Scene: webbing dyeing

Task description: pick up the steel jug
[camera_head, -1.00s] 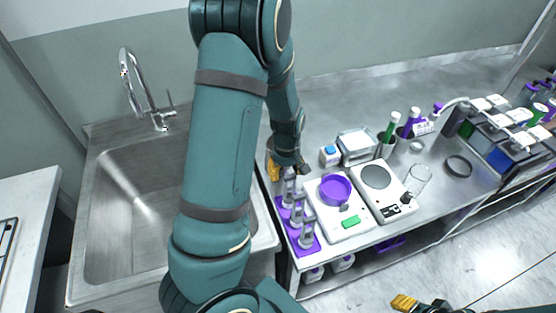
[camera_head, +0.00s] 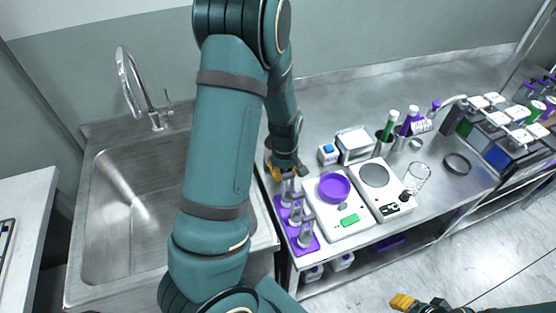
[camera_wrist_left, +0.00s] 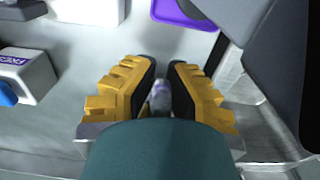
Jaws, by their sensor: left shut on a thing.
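My left gripper (camera_head: 288,174) is at the back end of the purple mat (camera_head: 313,247), by the steel jug (camera_head: 287,188). In the left wrist view its yellow fingers (camera_wrist_left: 162,90) are shut on a small, shiny grey metal piece, which looks like part of the steel jug (camera_wrist_left: 161,96). Most of the jug is hidden by the fingers and wrist. Two similar metal vessels (camera_head: 296,213) stand in a row on the mat nearer the front. My right gripper (camera_head: 403,302) shows only partly at the bottom edge; its opening is unclear.
A small white bottle (camera_head: 328,154) and a white box (camera_head: 356,145) stand behind. The sink (camera_head: 130,215) is left. A glass beaker (camera_head: 417,178) stands right.

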